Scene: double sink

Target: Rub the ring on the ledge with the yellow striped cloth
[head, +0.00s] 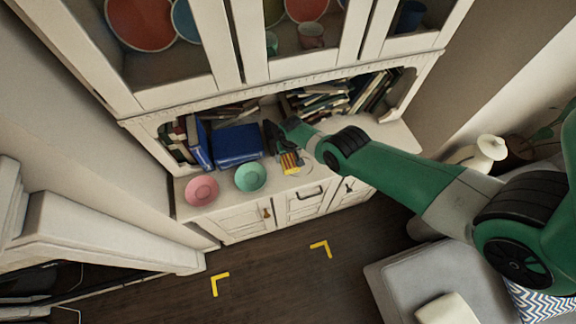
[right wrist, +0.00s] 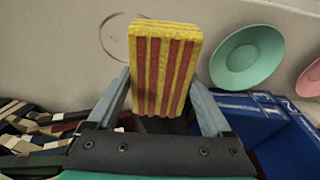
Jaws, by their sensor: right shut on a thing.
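The yellow cloth with red stripes (head: 289,163) is a thick block shape on or just above the white cabinet ledge; I cannot tell if it touches. In the right wrist view the cloth (right wrist: 164,66) stands between the two grey fingers. My right gripper (head: 284,148) is shut on it; its fingers also show in the right wrist view (right wrist: 162,90). The ring, a thin dark circle on the ledge (right wrist: 104,45), lies just left of the cloth in that view, its right part hidden by it. In the head view it is faint (head: 307,170). My left gripper is not in view.
A green bowl (head: 251,177) and a pink bowl (head: 202,190) stand on the ledge left of the cloth. Blue books (head: 237,145) and other books (head: 320,99) fill the shelf behind. Glass-fronted cupboards hang above. The ledge right of the ring looks clear.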

